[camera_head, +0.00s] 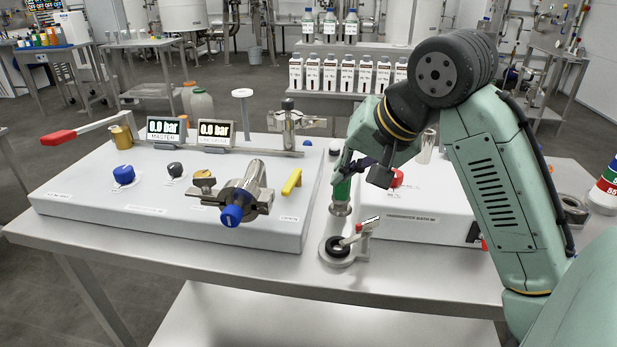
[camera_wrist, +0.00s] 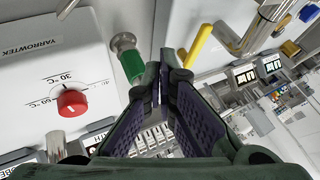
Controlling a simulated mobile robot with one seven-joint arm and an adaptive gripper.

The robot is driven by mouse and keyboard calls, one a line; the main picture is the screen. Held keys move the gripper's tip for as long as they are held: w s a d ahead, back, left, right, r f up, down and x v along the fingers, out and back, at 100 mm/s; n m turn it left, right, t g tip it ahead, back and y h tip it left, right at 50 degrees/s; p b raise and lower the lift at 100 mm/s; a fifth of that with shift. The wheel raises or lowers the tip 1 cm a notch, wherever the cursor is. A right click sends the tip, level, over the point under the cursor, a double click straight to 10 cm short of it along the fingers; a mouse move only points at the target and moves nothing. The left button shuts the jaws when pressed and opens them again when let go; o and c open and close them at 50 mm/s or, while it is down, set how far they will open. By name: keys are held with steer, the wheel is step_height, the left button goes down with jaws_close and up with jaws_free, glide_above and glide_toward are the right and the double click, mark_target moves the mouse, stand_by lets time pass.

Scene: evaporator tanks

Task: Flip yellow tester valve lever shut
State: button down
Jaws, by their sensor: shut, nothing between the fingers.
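The yellow lever (camera_head: 292,182) stands tilted up at the right end of the pressure tester (camera_head: 75,195), a wide pale panel on the bench. It also shows in the wrist view (camera_wrist: 198,45), to the right of my fingertips and apart from them. My gripper (camera_head: 342,176) is right of the lever, near a green-handled upright tool (camera_head: 341,191). In the wrist view my gripper (camera_wrist: 163,68) has its dark fingers together at the tips, with nothing held. The green handle (camera_wrist: 131,64) is just left of the fingers; I cannot tell whether they touch.
A blue-ended metal valve body (camera_head: 243,198) and two 0.0 bar displays (camera_head: 168,131) are on the tester. Right of my gripper is a white bath box with a red knob (camera_head: 397,178). A small round device (camera_head: 340,248) sits in front. The bench front is clear.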

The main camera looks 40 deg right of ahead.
mark_target(292, 186)
steer(key=w+f, duration=0.1)
steer(key=w, duration=0.1)
steer(key=w+a+f+p, duration=0.1)
steer(key=w+f, duration=0.1)
steer(key=w+a+f+p, duration=0.1)
steer(key=w, duration=0.2)
steer(key=shift+f, duration=0.3)
steer(key=shift+a, duration=0.1)
